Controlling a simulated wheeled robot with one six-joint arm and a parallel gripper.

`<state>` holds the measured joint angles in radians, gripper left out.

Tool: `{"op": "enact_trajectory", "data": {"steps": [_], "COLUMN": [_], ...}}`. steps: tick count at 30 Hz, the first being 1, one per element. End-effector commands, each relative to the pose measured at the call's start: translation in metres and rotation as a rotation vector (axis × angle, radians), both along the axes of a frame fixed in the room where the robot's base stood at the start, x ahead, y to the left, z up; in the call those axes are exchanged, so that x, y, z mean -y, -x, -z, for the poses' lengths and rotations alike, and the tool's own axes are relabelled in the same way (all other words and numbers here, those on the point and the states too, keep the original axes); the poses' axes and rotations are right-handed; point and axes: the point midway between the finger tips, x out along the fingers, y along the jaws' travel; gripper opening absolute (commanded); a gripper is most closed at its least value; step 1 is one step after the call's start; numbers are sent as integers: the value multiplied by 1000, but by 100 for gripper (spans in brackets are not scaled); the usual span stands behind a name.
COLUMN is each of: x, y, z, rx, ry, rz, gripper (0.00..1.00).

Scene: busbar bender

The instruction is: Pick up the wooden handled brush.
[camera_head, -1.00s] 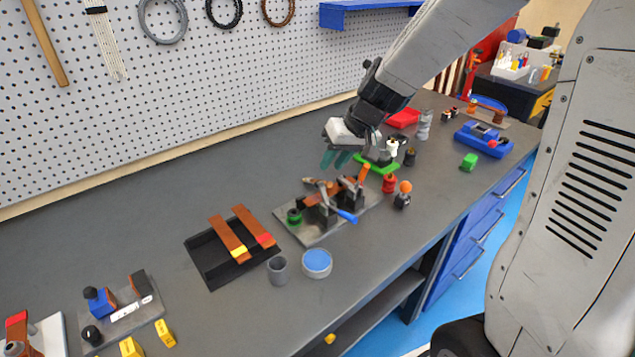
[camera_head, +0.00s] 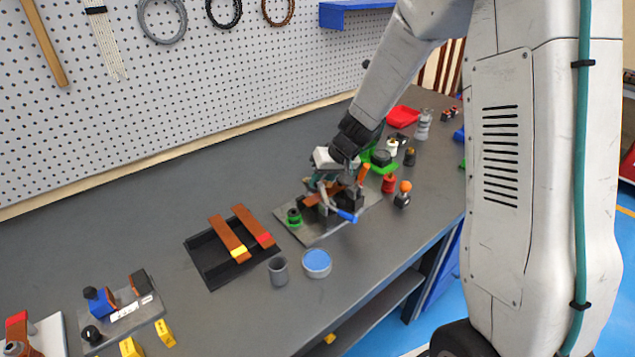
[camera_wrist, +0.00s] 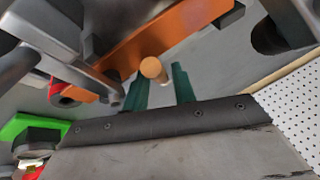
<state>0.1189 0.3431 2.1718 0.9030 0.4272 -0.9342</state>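The brush shows in the wrist view as a round wooden handle end (camera_wrist: 153,68) near the green fingertips. Its bristles cannot be made out. My gripper (camera_wrist: 160,88) is open, with a clear gap between its two green fingers. The handle end appears at this gap, nearer the left finger; I cannot tell whether it touches. In the head view my gripper (camera_head: 322,182) is low over the bender's metal plate (camera_head: 312,234), pointing down. The brush is hidden there behind the gripper and bender.
The bender's blue-tipped lever (camera_head: 347,215) and orange copper bar (camera_wrist: 165,38) are close to my fingers. A green tray (camera_head: 380,165) stands behind, to the right.

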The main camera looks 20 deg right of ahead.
Motion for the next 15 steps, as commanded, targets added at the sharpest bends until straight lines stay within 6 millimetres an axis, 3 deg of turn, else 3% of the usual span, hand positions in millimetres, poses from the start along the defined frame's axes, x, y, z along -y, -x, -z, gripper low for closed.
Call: {"op": "enact_trajectory", "data": {"steps": [5, 7, 8, 15], "x": [0, 0, 0, 0], "y": [0, 0, 0, 0], "z": [0, 0, 0, -1], "rx": [1, 0, 0, 1], "ry": [0, 0, 0, 0], "rz": [0, 0, 0, 0], "gripper": [24, 4, 0, 0]}}
